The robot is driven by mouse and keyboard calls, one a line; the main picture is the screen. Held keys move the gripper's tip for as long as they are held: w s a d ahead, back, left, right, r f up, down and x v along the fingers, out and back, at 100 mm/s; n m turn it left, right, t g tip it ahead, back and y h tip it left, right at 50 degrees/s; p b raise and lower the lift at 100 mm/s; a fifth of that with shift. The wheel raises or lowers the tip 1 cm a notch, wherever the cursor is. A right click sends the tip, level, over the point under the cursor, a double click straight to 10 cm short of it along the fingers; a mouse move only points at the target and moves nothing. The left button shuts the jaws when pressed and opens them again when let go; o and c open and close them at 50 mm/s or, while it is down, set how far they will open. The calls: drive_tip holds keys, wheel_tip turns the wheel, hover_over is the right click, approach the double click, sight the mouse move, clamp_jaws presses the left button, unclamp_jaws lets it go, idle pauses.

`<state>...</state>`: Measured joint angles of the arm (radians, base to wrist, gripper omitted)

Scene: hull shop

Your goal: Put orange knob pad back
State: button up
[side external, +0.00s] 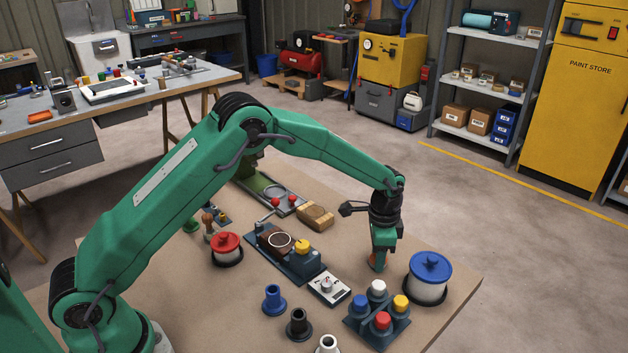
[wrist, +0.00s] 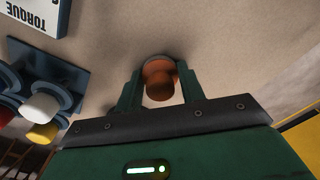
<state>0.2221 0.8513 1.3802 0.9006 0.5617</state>
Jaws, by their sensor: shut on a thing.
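My gripper (wrist: 160,88) points down, with its two green fingers shut on the orange knob pad (wrist: 158,78). In the side external view the orange knob pad (side external: 377,264) shows below my gripper (side external: 380,254), at or just above the bench top; I cannot tell whether it touches. The rack (wrist: 67,85) also shows at the left of the wrist view. I cannot make out an empty place in the rack.
The blue-lidded pot (side external: 430,280) stands close right of my gripper. A torque card (side external: 329,288) lies to the left, also in the wrist view (wrist: 40,12). Loose blue (side external: 273,300), black (side external: 299,324) and white (side external: 327,344) flanged parts stand nearer. A red-lidded pot (side external: 226,248) is farther left.

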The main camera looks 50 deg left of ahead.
drive_tip(key=shift+f, duration=0.15)
drive_tip(key=o, duration=1)
drive_tip(key=shift+o, duration=0.2)
wheel_tip(320, 180, up, 12)
drive_tip(key=shift+r, duration=0.2)
drive_tip(key=shift+a, duration=0.1)
